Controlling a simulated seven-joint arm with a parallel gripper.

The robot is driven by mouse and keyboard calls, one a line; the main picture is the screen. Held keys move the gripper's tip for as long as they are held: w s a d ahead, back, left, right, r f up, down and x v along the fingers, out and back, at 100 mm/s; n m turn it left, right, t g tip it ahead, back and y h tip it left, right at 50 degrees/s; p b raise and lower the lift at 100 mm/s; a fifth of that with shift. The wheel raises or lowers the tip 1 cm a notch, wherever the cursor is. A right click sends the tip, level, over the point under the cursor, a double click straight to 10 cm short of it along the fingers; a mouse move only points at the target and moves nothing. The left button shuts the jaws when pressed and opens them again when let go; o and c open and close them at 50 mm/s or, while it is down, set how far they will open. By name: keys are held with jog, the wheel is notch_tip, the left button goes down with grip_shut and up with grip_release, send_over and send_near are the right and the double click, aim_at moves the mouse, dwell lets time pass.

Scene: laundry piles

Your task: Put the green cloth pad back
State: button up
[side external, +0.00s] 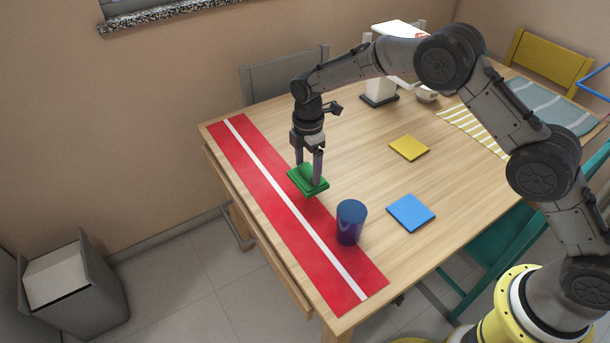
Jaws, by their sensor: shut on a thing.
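The green cloth pad (308,182) is at the right edge of the red runner with a white stripe (345,272). My gripper (308,172) points down over the pad, with its fingers shut on it. A yellow pad (409,148) and a blue pad (411,213) lie flat on the bare wood to the right.
A dark blue cup (350,222) stands upright near the runner, in front of the green pad. A striped cloth (470,128), a grey-blue cloth (552,108), a small bowl (427,94) and a white device (381,86) are farther back. Wood between the pads is clear.

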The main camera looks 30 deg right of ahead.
aim_at(305, 176)
jog(key=shift+w+a+f, duration=0.1)
jog(key=shift+w+f, duration=0.45)
jog(key=shift+f, duration=1.55)
jog(key=shift+f, duration=0.15)
jog(key=o, duration=1.1)
jog(key=shift+o, duration=0.2)
jog(key=shift+s, duration=0.1)
notch_tip(305, 176, up, 12)
jog(key=shift+f, duration=0.1)
jog(key=shift+r, duration=0.3)
